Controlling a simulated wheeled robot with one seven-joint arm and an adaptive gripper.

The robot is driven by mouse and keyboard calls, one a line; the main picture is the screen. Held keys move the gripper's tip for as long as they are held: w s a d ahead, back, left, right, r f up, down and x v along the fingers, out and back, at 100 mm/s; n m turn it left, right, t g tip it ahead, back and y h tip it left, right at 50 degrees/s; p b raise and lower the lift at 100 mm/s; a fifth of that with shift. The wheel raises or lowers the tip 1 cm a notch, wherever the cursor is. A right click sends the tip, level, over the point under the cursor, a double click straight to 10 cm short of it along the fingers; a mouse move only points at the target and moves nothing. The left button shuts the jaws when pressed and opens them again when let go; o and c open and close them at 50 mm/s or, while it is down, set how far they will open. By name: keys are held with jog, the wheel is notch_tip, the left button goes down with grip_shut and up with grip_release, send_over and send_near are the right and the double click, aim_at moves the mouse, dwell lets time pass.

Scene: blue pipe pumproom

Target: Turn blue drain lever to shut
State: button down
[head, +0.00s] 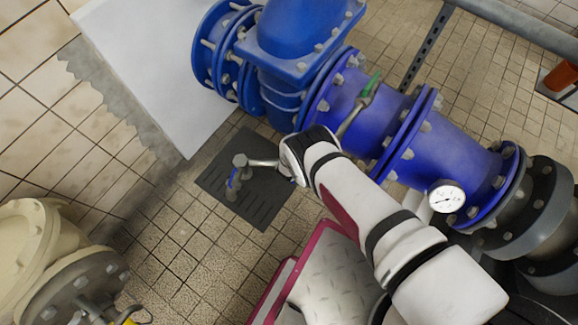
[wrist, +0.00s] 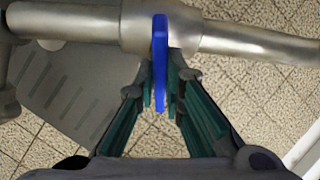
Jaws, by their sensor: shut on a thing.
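The blue drain lever (wrist: 160,45) is a flat blue bar in the wrist view. It crosses the grey metal drain pipe (wrist: 80,22) at about a right angle and points toward my gripper (wrist: 160,85). The green-padded fingers are closed on its near end, one on each side. In the head view the drain pipe (head: 262,162) comes out from behind my white arm and bends down at an elbow. There my arm's end hides the lever and my fingers.
A dark floor grate (head: 262,207) lies under the pipe's elbow. A large blue pipe (head: 335,100) with bolted flanges runs behind my arm. It carries a green-handled lever (head: 371,84) and a round gauge (head: 446,197). A cream valve body (head: 35,245) stands at lower left.

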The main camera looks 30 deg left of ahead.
jog(key=shift+w+r+m+p, duration=0.1)
jog(key=shift+r+m+p, duration=0.05)
jog(key=shift+m+p, duration=0.5)
jog(key=shift+y, duration=0.3)
jog(key=c, duration=1.7)
grip_release()
jog(key=shift+d, duration=0.1)
